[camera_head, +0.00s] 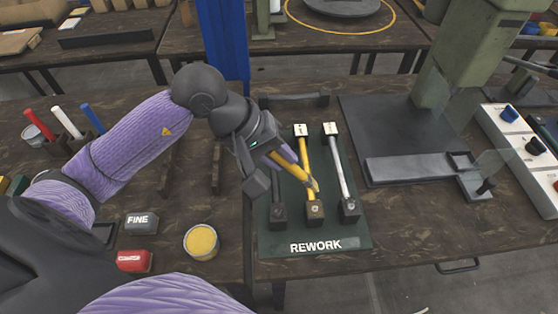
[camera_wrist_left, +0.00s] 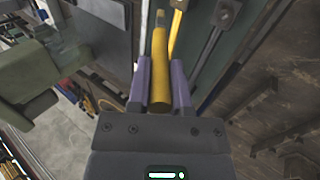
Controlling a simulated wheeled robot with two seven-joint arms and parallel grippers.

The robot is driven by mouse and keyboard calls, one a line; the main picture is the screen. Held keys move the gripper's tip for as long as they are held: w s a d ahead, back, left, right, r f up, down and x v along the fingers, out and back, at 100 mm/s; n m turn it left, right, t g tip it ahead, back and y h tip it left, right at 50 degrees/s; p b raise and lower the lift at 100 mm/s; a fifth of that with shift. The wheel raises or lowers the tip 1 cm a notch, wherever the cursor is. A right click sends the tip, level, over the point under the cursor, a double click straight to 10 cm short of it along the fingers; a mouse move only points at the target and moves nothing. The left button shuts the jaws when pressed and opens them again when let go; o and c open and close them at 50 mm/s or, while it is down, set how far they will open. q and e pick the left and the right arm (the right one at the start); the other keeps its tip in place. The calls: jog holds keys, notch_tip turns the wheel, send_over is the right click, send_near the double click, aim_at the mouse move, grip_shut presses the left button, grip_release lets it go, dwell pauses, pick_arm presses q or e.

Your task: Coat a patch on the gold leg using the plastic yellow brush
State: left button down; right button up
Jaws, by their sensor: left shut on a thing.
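My left gripper (camera_head: 283,160) is shut on the yellow brush (camera_head: 296,173), whose handle slants down to the right over the rework mat (camera_head: 340,242). The gold leg (camera_head: 308,160) lies on this mat between a dark leg and a silver leg (camera_head: 342,165). The brush tip overlaps the gold leg in the head view; I cannot tell whether it touches. In the left wrist view the brush (camera_wrist_left: 160,65) sits between the purple fingers of my gripper (camera_wrist_left: 161,70), its bristles beside the gold leg (camera_wrist_left: 177,22). My right gripper is not in view.
An open tin with yellow contents (camera_head: 201,241) stands left of the mat, near a block marked FINE (camera_head: 140,222) and a red block (camera_head: 134,261). Red, white and blue handles (camera_head: 92,119) stand upright at the left. A green press (camera_head: 455,75) rises at the right.

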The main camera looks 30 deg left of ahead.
pick_arm(q)
jog(key=shift+r, duration=0.65)
notch_tip(320, 180, up, 3)
jog(key=shift+r+p, duration=0.1)
jog(key=shift+p, duration=1.05)
jog(key=shift+w+d+f+b, duration=0.1)
jog(key=shift+f+b, duration=0.5)
jog(key=shift+b, duration=0.05)
jog(key=shift+w+d+f+b, duration=0.1)
jog(key=shift+f+b, duration=0.45)
jog(key=shift+b, duration=0.05)
jog(key=shift+r, duration=0.15)
